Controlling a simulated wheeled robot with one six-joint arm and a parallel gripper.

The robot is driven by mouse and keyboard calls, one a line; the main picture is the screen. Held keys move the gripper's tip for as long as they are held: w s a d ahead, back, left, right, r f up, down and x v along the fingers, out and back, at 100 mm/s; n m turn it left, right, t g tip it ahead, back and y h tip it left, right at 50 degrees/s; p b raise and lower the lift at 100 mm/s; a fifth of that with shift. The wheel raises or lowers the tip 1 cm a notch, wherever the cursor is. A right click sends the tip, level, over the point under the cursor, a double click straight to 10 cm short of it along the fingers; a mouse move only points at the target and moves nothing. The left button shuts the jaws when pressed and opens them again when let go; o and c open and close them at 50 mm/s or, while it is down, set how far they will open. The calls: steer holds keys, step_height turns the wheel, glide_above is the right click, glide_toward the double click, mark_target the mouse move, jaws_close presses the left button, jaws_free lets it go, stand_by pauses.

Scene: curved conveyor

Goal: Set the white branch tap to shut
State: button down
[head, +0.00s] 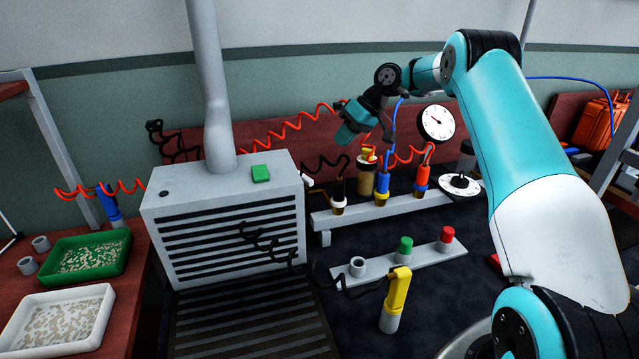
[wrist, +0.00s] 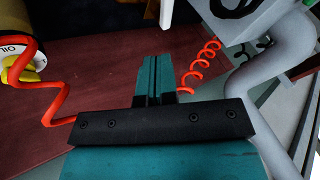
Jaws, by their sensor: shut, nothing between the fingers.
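A small white piece (head: 307,181), which may be the white branch tap, shows just right of the grey slatted box; its setting is too small to read. My gripper (head: 345,134) is shut and empty, up in the air behind and above the rail, apart from the fittings. Its teal fingers also show shut in the wrist view (wrist: 155,78). No white tap can be made out in the wrist view.
The grey slatted box (head: 222,205) with its upright pipe (head: 215,90) stands left of the rail. Orange coiled hoses (head: 290,130) hang behind it. A round gauge (head: 437,122) is right of my gripper. A yellow-topped tool (head: 397,290) stands in front. Trays (head: 60,315) lie left.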

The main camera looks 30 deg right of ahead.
mark_target(304, 179)
steer(key=d+f, duration=0.3)
steer(key=w+a+f, duration=0.2)
steer(key=a+f, duration=0.5)
steer(key=a, duration=0.1)
steer(key=shift+w+a+f, duration=0.25)
steer(key=shift+a+f, duration=0.1)
steer(key=shift+a, duration=0.05)
